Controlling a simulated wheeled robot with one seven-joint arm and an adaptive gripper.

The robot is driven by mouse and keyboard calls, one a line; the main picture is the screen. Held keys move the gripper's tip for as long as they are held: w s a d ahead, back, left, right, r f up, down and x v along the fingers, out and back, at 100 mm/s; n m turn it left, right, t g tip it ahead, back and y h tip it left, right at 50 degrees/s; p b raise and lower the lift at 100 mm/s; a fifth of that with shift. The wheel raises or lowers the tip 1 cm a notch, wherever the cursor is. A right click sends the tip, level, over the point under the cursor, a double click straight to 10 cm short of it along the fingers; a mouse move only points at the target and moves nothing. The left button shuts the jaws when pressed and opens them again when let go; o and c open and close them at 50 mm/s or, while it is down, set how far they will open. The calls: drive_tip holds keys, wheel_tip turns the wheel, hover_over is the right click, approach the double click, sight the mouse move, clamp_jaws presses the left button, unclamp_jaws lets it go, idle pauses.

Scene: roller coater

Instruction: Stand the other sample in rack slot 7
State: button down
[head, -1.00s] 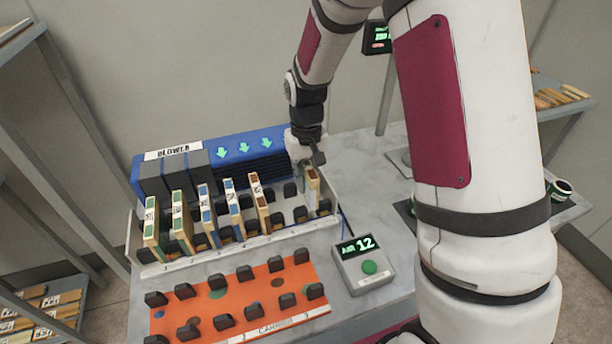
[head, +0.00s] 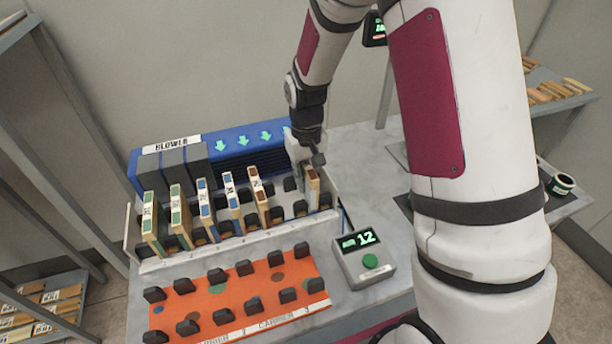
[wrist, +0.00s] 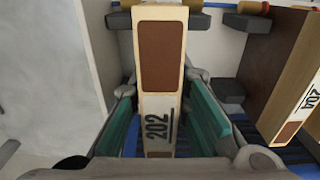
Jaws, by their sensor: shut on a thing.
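My gripper (wrist: 160,125) is shut on a wooden sample (wrist: 168,65) with a brown patch and the label 202, held between teal finger pads. In the head view this sample (head: 312,190) is upright at the right end of the white rack (head: 232,240). Whether its foot rests fully in the slot is hidden. Several other samples stand upright in the rack to its left. The nearest has a brown patch (head: 259,195) and appears in the wrist view, labelled 204 (wrist: 300,100). Empty slots lie between that one and the held sample.
A blue blower (head: 235,150) stands behind the rack. An orange carrier board (head: 236,292) with black holders lies in front, without samples. A grey timer box (head: 362,262) with a green button reads 12. The rack's end wall (head: 328,190) is close beside the held sample.

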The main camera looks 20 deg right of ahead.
sight(306, 163)
drive_tip(key=shift+f+b, duration=0.3)
drive_tip(key=shift+f, duration=0.85)
drive_tip(key=c, duration=1.1)
unclamp_jaws()
drive_tip(key=shift+o, duration=0.2)
drive_tip(key=shift+r, duration=0.1)
drive_tip(key=shift+r+p, duration=1.4)
drive_tip(key=shift+r, duration=2.55)
